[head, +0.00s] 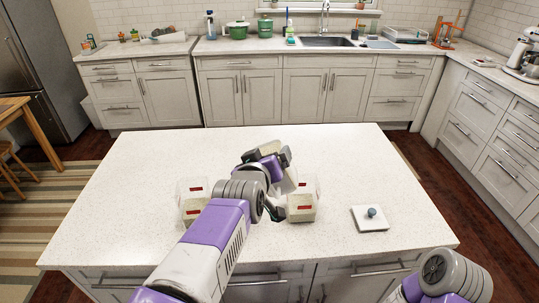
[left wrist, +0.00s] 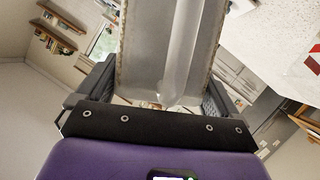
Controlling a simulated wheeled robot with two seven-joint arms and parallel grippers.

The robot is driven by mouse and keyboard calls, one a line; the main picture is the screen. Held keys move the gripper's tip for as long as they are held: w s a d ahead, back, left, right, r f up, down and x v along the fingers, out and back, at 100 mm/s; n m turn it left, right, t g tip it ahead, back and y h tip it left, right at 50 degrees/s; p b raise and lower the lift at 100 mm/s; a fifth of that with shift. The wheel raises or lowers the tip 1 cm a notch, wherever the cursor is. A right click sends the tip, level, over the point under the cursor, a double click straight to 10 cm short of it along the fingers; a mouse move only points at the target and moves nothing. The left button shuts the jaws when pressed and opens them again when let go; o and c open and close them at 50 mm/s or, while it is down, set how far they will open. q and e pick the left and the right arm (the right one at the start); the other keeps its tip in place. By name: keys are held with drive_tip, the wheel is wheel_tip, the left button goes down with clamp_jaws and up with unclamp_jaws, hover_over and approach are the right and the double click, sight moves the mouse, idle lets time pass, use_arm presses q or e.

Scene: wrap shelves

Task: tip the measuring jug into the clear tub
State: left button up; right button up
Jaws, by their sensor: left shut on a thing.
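My left gripper (head: 268,160) is over the middle of the island counter, tilted. In the left wrist view its two dark fingers (left wrist: 160,100) are shut on a see-through grey vessel, the measuring jug (left wrist: 195,50), which fills the space between them. In the head view the jug (head: 288,182) is mostly hidden behind my arm, and its exact tilt cannot be told. Two clear tubs with red labels and pale lower parts stand on the counter, one left of my forearm (head: 192,201) and one right of it (head: 302,206). My right gripper is out of view.
The counter's left part and far right are bare. Back counters hold green pots (head: 238,30), a sink (head: 327,42) and other kitchenware, well away.

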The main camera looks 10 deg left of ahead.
use_arm(q)
drive_tip(key=shift+s+a+r, duration=0.15)
drive_tip(key=shift+s+a, duration=0.1)
drive_tip(key=shift+a, duration=0.2)
drive_tip(key=shift+s+a+f+n+h, duration=0.1)
drive_tip(key=shift+a+n+h, duration=0.05)
drive_tip(key=shift+a, duration=0.25)
drive_tip(key=shift+s+a+f+n+h, duration=0.1)
drive_tip(key=shift+a+n+h, duration=0.05)
drive_tip(key=shift+a, duration=0.2)
drive_tip(key=shift+a+p, duration=0.7)
drive_tip(key=shift+a, duration=0.15)
drive_tip(key=s+a+f+n+t+h+p, duration=0.1)
drive_tip(key=a+f+n+h+p, duration=0.1)
drive_tip(key=a+p, duration=1)
drive_tip(key=shift+s+a+f+n+t+h+p, duration=0.35)
drive_tip(key=shift+a+f+n, duration=0.25)
drive_tip(key=shift+n, duration=0.8)
